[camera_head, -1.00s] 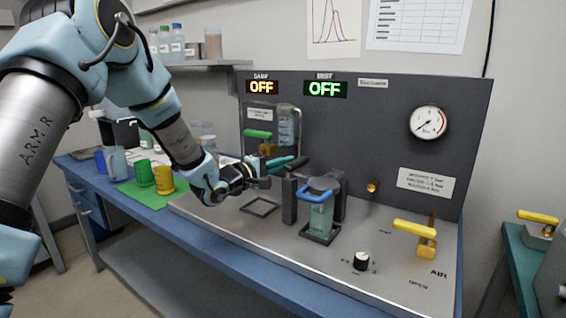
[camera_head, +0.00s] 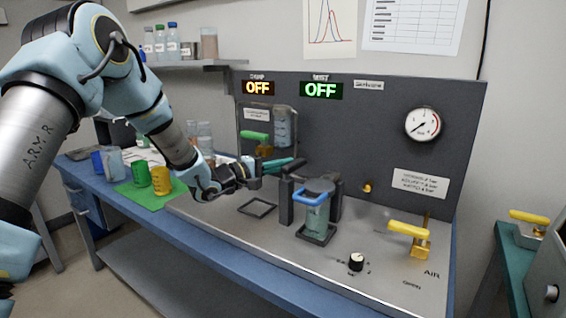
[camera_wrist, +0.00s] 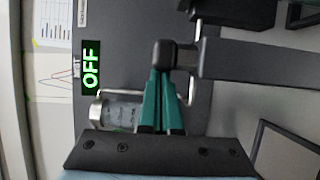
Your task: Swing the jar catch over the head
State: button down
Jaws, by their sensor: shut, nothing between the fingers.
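The clear greenish jar (camera_head: 314,220) stands upright in a dark square holder on the bench, between dark posts. Its blue loop catch (camera_head: 309,199) sits around the front of the jar's upper part. The dark round head (camera_head: 319,185) shows above and behind the loop, which is not over it. My gripper (camera_head: 299,163) is left of and behind the jar, above the bench, with teal fingers closed together and empty. In the wrist view the fingers (camera_wrist: 163,78) point toward a dark post (camera_wrist: 245,65); whether they touch it is unclear. The blue catch is not visible there.
A dark panel (camera_head: 380,135) with a gauge and OFF displays stands behind. Yellow-handled valve (camera_head: 410,230) and black knob (camera_head: 356,262) lie right of the jar. An empty square frame (camera_head: 258,208) is on the bench at left. The bench front is clear.

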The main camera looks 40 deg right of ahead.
aim_at(298, 169)
jog(key=m+g+p, duration=0.1)
jog(key=g, duration=0.1)
jog(key=m+g+y+p, duration=0.1)
jog(key=shift+s+d+r+m+g+p, duration=0.2)
jog(key=shift+s+d+m+g+p, duration=0.1)
jog(key=shift+d+p, duration=0.1)
jog(key=m+g+y, duration=0.1)
jog(key=m+g+p, duration=0.1)
jog(key=g, duration=0.1)
jog(key=s+m+g+y, duration=0.1)
jog(key=shift+d+f+g+y, duration=0.2)
jog(key=shift+d+g+y, duration=0.1)
jog(key=shift+d, duration=0.05)
jog(key=shift+s+d+p, duration=0.15)
jog(key=shift+s+p, duration=0.3)
jog(key=shift+s, duration=0.2)
jog(key=shift+s+d+m+g+y, duration=0.1)
jog(key=shift+s+m+g+y, duration=0.15)
jog(key=shift+m+g+y, duration=0.65)
jog(key=shift+s, duration=0.25)
jog(key=b+v, duration=0.3)
jog(key=v, duration=0.8)
